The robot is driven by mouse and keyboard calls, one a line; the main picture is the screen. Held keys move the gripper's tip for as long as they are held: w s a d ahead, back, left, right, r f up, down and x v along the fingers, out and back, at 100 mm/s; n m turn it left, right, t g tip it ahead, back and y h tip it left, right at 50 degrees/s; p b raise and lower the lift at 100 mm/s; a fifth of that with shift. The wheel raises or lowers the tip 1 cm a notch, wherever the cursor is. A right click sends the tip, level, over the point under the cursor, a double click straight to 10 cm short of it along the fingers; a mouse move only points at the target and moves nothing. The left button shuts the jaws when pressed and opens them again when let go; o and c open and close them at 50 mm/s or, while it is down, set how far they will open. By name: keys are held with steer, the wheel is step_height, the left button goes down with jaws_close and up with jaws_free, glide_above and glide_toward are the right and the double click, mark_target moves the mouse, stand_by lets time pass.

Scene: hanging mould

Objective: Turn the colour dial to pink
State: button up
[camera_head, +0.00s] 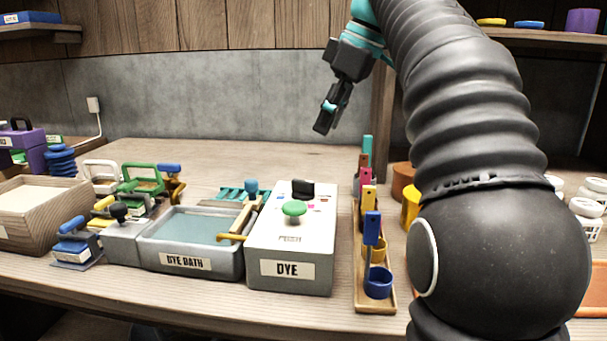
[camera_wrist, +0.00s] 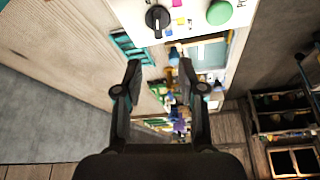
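The grey-white dye box (camera_head: 262,249) carries a "DYE" label and stands right of the dye bath. On its top is a black dial (camera_head: 302,188), with a green round button (camera_head: 294,210) in front of it. In the wrist view the dial (camera_wrist: 157,20) shows a pale pointer mark, and a magenta patch (camera_wrist: 177,3) lies beside it. I cannot tell which colour the dial points at. My gripper (camera_head: 325,118) hangs in the air above and behind the box, apart from the dial. In the wrist view my gripper's fingers (camera_wrist: 163,78) are spread with nothing between them.
The dye bath (camera_head: 150,254) holds bluish liquid; a brass handle (camera_head: 231,237) lies between it and the box. A wooden rack (camera_head: 374,296) with coloured upright pieces and cups stands just right of the box. Stamps and a wooden tray (camera_head: 40,235) are at left. Behind is clear table.

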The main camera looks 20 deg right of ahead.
mark_target(305, 181)
steer(key=x, duration=0.4)
steer(key=b+x, duration=0.1)
steer(key=x, duration=0.7)
steer(key=shift+d+f, duration=0.25)
steer(key=shift+f, duration=0.1)
jaws_close()
